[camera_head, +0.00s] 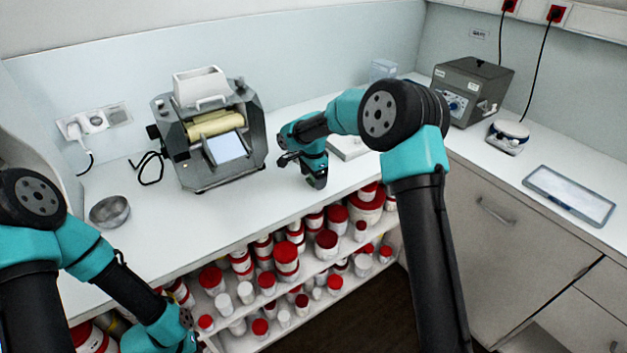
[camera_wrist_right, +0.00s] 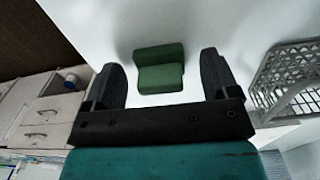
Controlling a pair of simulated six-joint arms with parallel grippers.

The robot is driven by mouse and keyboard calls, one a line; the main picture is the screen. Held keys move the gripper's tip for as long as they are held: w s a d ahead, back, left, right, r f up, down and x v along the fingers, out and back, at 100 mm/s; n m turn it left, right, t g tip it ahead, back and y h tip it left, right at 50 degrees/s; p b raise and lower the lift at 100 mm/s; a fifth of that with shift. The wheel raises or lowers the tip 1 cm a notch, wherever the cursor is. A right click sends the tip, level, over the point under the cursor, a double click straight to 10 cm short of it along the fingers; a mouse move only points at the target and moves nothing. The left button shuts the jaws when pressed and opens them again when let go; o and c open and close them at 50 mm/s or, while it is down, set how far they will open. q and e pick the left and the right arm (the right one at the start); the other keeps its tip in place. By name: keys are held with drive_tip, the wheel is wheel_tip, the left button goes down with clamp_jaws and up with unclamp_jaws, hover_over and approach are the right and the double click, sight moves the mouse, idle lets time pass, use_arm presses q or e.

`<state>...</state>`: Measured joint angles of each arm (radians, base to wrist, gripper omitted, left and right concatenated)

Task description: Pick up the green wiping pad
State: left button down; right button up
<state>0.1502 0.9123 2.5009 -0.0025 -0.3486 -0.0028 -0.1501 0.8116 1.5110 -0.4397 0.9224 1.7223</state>
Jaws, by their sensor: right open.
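The green wiping pad (camera_wrist_right: 160,72) shows in the right wrist view on the white worktop, as a small block with a step or fold across it. It lies between the two dark fingers of my right gripper, in the upper middle of that view. My right gripper (camera_head: 301,172) is open and points down over the counter, right of the roller mill, in the head view. I cannot tell whether its fingers touch the pad. The pad is not visible in the head view. My left arm is at the lower left, and its jaws are not visible.
The roller mill (camera_head: 212,135) stands left of my right gripper, with a metal bowl (camera_head: 110,211) farther left. Shelves of red-lidded jars (camera_head: 287,258) are below the counter edge.

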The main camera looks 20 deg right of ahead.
drive_tip(key=shift+c, duration=0.3)
drive_tip(key=c, duration=0.9)
drive_tip(key=shift+r, duration=0.1)
drive_tip(key=shift+c, duration=0.2)
drive_tip(key=shift+r, duration=1.8)
drive_tip(key=s+a, duration=0.2)
drive_tip(key=s, duration=0.5)
drive_tip(key=s+a+r, duration=0.1)
drive_tip(key=s+a, duration=0.1)
drive_tip(key=s, duration=0.6)
drive_tip(key=shift+s+a, duration=0.2)
drive_tip(key=shift+a, duration=0.05)
drive_tip(key=shift+r, duration=0.1)
